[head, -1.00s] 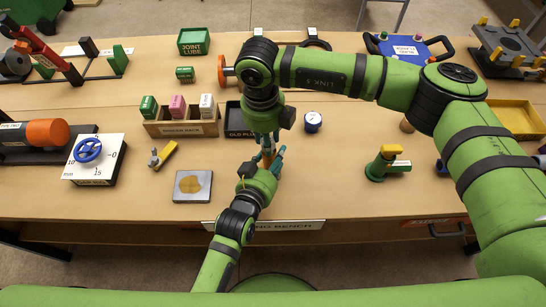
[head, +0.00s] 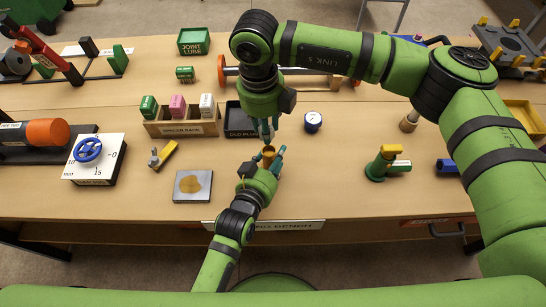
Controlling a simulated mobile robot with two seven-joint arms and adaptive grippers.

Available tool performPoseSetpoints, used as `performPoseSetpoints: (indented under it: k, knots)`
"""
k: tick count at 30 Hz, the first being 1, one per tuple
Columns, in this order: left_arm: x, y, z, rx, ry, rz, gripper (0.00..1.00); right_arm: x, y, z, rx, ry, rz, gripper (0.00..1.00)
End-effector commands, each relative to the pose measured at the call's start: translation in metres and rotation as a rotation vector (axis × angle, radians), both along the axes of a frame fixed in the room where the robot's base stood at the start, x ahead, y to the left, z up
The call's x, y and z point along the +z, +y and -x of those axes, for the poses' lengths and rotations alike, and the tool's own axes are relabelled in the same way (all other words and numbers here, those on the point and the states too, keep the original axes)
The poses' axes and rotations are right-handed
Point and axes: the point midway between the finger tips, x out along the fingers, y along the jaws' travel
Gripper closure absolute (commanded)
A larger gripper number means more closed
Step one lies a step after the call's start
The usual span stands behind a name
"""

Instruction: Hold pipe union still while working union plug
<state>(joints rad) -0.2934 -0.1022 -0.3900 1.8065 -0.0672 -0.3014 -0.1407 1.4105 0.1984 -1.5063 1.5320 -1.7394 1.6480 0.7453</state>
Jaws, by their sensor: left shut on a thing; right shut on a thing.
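The brass pipe union (head: 268,151) is in the head view at front centre, its open round end facing up. My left gripper (head: 265,162) is shut around it from below and holds it over the bench.
A spacer rack (head: 180,128) with several coloured blocks stands left of the tray. A square pad with a tan patch (head: 193,186) lies left of my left gripper.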

Motion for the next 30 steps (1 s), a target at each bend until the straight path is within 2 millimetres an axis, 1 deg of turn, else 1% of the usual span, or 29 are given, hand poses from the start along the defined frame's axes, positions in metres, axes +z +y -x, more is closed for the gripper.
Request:
performPoseSetpoints:
  k: [3, 4, 5, 6, 15, 19, 23, 30]
  knots:
    - [0.002, 0.0, -0.001, 0.0, -0.004, 0.002, 0.88, 0.0, 0.0, 0.0, 0.0, 0.0, 0.0, 1.0]
    - [0.002, 0.0, -0.001, 0.0, -0.004, 0.002, 0.41, 0.0, 0.0, 0.0, 0.0, 0.0, 0.0, 1.0]
    - [0.002, 0.0, -0.001, 0.0, -0.004, 0.002, 0.29, 0.0, 0.0, 0.0, 0.0, 0.0, 0.0, 1.0]
    - [0.002, 0.0, -0.001, 0.0, -0.004, 0.002, 0.22, 0.0, 0.0, 0.0, 0.0, 0.0, 0.0, 1.0]
    - [0.001, 0.0, 0.0, 0.0, -0.001, 0.0, 0.22, 0.0, 0.0, 0.0, 0.0, 0.0, 0.0, 1.0]
    - [0.002, 0.002, 0.005, 0.0, 0.0, -0.001, 0.22, 0.0, 0.0, 0.0, 0.0, 0.0, 0.0, 1.0]
    - [0.006, 0.008, 0.021, 0.0, 0.001, 0.0, 0.22, 0.0, 0.0, 0.0, 0.0, 0.0, 0.0, 1.0]
    - [0.018, 0.022, 0.053, 0.0, 0.0, -0.001, 0.22, 0.0, 0.0, 0.0, 0.0, 0.0, 0.0, 1.0]
